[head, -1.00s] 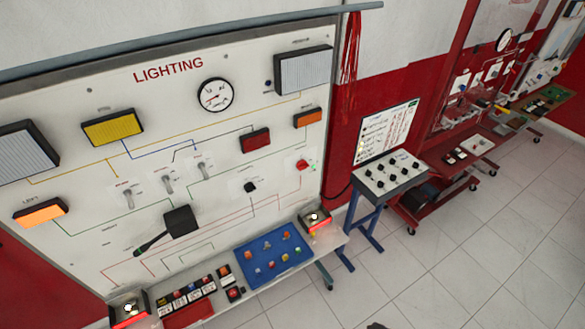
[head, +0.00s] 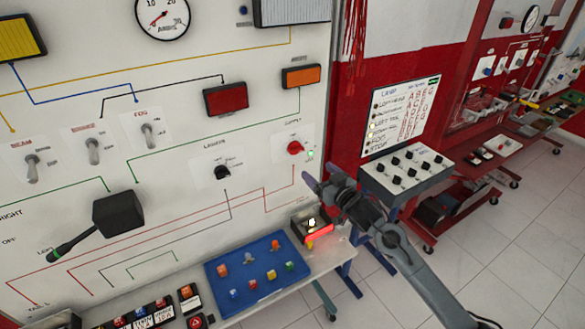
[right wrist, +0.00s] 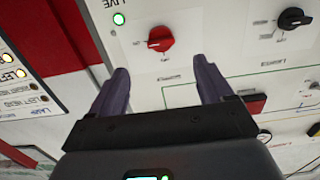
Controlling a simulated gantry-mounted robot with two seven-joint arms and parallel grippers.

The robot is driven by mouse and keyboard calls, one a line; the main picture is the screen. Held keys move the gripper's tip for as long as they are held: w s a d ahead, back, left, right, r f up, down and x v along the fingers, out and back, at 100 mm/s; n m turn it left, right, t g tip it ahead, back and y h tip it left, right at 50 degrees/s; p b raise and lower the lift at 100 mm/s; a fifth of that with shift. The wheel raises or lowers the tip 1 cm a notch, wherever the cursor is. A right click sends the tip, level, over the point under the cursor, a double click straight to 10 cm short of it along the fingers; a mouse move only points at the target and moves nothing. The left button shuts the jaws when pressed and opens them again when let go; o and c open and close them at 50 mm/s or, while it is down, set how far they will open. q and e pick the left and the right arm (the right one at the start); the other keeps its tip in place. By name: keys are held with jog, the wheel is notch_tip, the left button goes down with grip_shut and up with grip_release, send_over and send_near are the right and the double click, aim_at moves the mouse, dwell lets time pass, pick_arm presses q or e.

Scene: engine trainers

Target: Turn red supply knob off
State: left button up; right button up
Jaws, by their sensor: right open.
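The red supply knob (head: 295,148) sits at the right side of the white lighting board, with a lit green lamp just beside it. The knob also shows in the right wrist view (right wrist: 160,38), beyond the fingertips and roughly between them. My right gripper (head: 322,182) is below and to the right of the knob in the head view, apart from it. In the right wrist view its two purple fingers (right wrist: 158,80) are spread with nothing between them. My left gripper is not in view.
A black lights knob (head: 222,173) is on the board left of the supply knob. Below are a blue tray (head: 240,291) with small bulbs and a red-lit lamp box (head: 318,236). A knob console (head: 405,178) stands to the right.

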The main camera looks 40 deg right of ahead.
aim_at(298, 150)
jog(key=w, duration=0.6)
jog(key=w+d+b, duration=0.1)
jog(key=w, duration=0.2)
jog(key=shift+w+r, duration=0.15)
jog(key=shift+r, duration=0.25)
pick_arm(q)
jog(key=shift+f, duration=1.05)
pick_arm(e)
jog(key=shift+w+d, duration=0.1)
jog(key=shift+w, duration=0.9)
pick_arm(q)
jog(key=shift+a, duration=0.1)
pick_arm(e)
jog(key=shift+c, duration=0.7)
jog(key=c, duration=0.9)
